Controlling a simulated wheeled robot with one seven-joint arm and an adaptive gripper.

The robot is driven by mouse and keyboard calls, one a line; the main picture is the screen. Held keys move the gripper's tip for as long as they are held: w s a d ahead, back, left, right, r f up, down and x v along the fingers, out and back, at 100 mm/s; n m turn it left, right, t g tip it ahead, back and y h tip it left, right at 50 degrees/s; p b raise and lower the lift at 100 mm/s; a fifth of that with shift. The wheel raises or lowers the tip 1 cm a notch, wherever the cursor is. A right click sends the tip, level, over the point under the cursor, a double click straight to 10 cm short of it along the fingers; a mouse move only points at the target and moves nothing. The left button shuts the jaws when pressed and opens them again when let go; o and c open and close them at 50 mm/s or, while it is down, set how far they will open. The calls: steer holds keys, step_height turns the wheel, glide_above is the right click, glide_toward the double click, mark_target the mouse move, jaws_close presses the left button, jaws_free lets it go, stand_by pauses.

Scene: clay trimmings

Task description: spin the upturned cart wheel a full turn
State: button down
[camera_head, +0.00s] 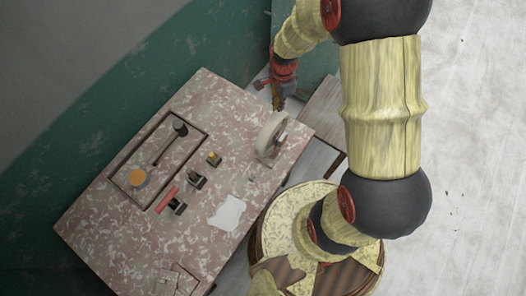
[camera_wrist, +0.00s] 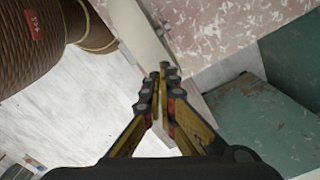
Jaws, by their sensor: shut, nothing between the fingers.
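A pale wheel (camera_head: 270,134) stands on edge near the right end of a pinkish speckled bench top (camera_head: 240,112), with a small grey part at its right side. No cart shows around it. My gripper (camera_head: 279,104) is just above the wheel in the head view, by the bench's upper right edge; whether it touches the wheel cannot be told. In the wrist view my gripper (camera_wrist: 168,78) is shut and empty, its fingertips together. A pale strip lies behind the fingertips there; I cannot tell whether it is the wheel.
The bench carries a recessed slot with a lever (camera_head: 180,128), an orange disc (camera_head: 137,178), a red-handled part (camera_head: 167,199), small switches and a white sheet (camera_head: 227,213). A green wall (camera_head: 120,125) stands behind. Pale open floor (camera_head: 470,150) lies to the right.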

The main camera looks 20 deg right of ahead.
stand_by(0.5)
steer(key=shift+s+a, duration=0.65)
steer(key=shift+a, duration=0.25)
steer(key=shift+s+a, duration=0.6)
steer(key=shift+a, duration=0.25)
steer(key=shift+s+a, duration=0.65)
steer(key=shift+a, duration=0.25)
step_height(320, 180, up, 6)
steer(key=p, duration=0.4)
steer(key=shift+p, duration=0.35)
